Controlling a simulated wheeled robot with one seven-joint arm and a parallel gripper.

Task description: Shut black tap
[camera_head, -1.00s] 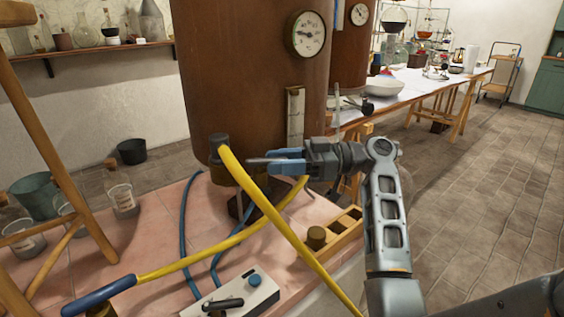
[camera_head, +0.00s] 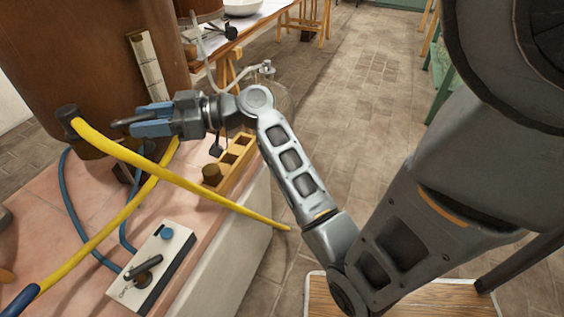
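My gripper (camera_head: 130,122), with blue fingers and a dark thin tip, points left in front of the brown boiler (camera_head: 80,50). It is seen side-on, so the gap between its fingers cannot be made out. It appears to hold nothing. A black fitting (camera_head: 66,112) with the yellow hose (camera_head: 110,150) at it stands at the boiler's lower front, just left of the fingertips. Which of these is the black tap is unclear.
A second yellow hose and blue hoses (camera_head: 75,205) lie across the pink tiled top (camera_head: 190,205). A wooden rack (camera_head: 235,165) stands at its right edge. A table with a white bowl (camera_head: 243,7) is behind. The tiled floor to the right is open.

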